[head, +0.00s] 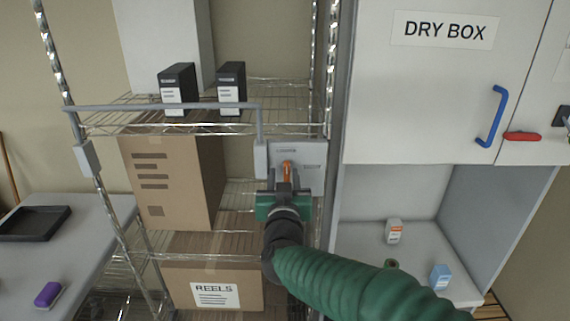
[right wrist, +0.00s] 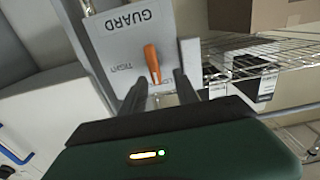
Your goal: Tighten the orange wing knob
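The orange wing knob (head: 287,168) sits on a light grey plate (head: 312,178) on the shelf post. In the right wrist view the knob (right wrist: 152,62) shows as a narrow orange wing. There the plate (right wrist: 128,28) appears upside down, reading "GUARD" and "TIGHT"; another label by the knob is partly hidden by a finger. My right gripper (head: 285,188) is right in front of the knob. In the right wrist view its fingers (right wrist: 160,88) are apart, one to each side of the knob's lower end, with gaps showing. Whether they touch it cannot be told. My left gripper is not in view.
Cardboard boxes (head: 165,180) fill lower shelves. The dry box cabinet (head: 420,100) with a blue handle (head: 492,117) stands close at right. A table (head: 60,245) is at left.

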